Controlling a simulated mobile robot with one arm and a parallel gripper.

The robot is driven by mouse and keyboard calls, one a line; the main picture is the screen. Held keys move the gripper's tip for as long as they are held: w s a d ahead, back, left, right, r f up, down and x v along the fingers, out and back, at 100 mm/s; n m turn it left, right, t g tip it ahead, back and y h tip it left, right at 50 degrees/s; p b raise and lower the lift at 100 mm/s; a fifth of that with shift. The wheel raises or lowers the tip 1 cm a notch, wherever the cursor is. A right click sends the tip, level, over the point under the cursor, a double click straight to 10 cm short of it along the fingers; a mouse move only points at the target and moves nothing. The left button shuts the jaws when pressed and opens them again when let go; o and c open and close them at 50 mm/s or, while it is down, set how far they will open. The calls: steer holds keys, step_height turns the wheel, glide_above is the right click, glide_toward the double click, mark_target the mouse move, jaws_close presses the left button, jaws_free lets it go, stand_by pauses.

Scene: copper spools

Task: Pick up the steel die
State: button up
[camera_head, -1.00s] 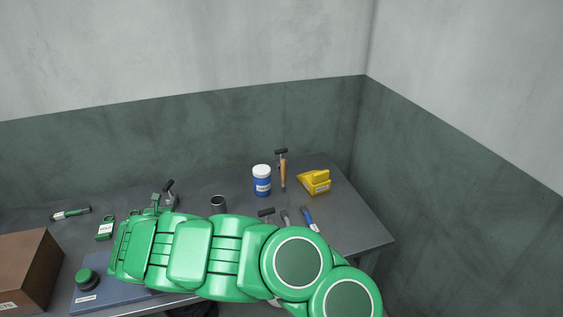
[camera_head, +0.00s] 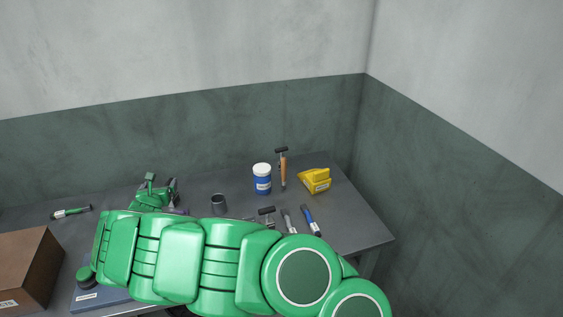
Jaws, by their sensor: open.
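A short grey metal cylinder with a dark open top (camera_head: 218,203) stands upright on the table and looks like the steel die, though it is too small to be sure. My gripper (camera_head: 173,188) is at the far end of my green arm, over the table to the left of the cylinder. It is open and apart from the cylinder, with a gap between them. Its fingers are small and dark, and their lower ends are hard to make out. My arm crosses the front of the table and hides part of its surface.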

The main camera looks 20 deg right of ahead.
step_height(320, 180, up, 7)
steer(key=n+g+y, duration=0.2)
steer(key=n+y, duration=0.3)
steer(key=y, duration=0.1)
glide_above(282, 152)
steer(key=s+d, duration=0.1)
steer(key=s, duration=0.3)
steer(key=f, duration=1.3)
steer(key=shift+s+d+f, duration=0.15)
steer(key=shift+s+f, duration=0.05)
steer(key=shift+f, duration=0.2)
steer(key=shift+w+a+f, duration=0.1)
steer(key=shift+w+a, duration=0.1)
steer(key=shift+w, duration=0.7)
steer(key=shift+x, duration=2.8)
